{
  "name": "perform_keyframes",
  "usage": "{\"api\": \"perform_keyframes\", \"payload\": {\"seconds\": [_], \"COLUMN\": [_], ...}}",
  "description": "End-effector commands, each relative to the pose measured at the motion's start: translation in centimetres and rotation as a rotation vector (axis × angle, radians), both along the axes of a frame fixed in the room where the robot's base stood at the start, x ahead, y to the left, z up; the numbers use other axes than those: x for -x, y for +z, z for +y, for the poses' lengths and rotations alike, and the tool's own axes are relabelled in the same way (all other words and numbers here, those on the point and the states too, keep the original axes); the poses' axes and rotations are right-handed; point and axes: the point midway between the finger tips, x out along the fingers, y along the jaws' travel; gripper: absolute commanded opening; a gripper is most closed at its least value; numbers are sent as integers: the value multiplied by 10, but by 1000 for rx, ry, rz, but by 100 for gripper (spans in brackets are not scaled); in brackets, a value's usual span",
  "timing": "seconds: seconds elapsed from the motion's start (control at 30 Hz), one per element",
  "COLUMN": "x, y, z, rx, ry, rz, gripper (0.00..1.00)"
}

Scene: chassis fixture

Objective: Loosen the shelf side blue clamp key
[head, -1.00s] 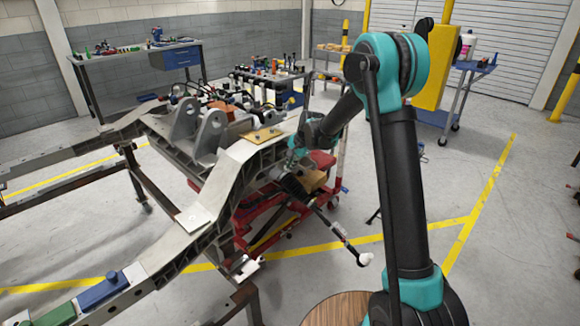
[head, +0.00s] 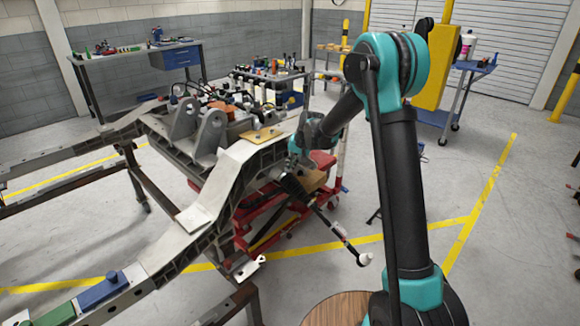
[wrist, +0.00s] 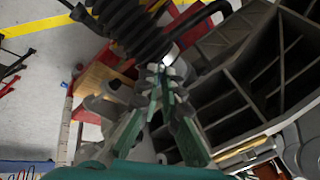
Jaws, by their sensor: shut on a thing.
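My gripper (wrist: 159,84) shows in the wrist view with its grey-green fingers converging, shut on a small part between the tips. That part is mostly hidden by the fingers, and I cannot make out its colour or shape. In the head view my arm reaches to the near right side of the grey chassis frame (head: 245,165), and the fingertips are hard to see there. No blue clamp key can be clearly told in either view. The ribbed underside of the frame (wrist: 265,75) fills the right of the wrist view, close to my fingers.
A black ribbed hose (wrist: 125,25) runs close by the fingertips. A red wheeled stand (head: 275,210) is under the chassis. A blue block (head: 103,290) and a green block lie on the front rail. Benches stand at the back.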

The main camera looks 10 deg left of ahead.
Motion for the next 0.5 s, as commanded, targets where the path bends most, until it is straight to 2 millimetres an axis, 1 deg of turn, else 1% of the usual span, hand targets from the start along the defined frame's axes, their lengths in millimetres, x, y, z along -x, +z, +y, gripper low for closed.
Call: {"api": "perform_keyframes", "payload": {"seconds": [0.5], "x": [-1], "y": [0], "z": [0], "rx": [127], "ry": [444], "rz": [-164], "gripper": [0]}}
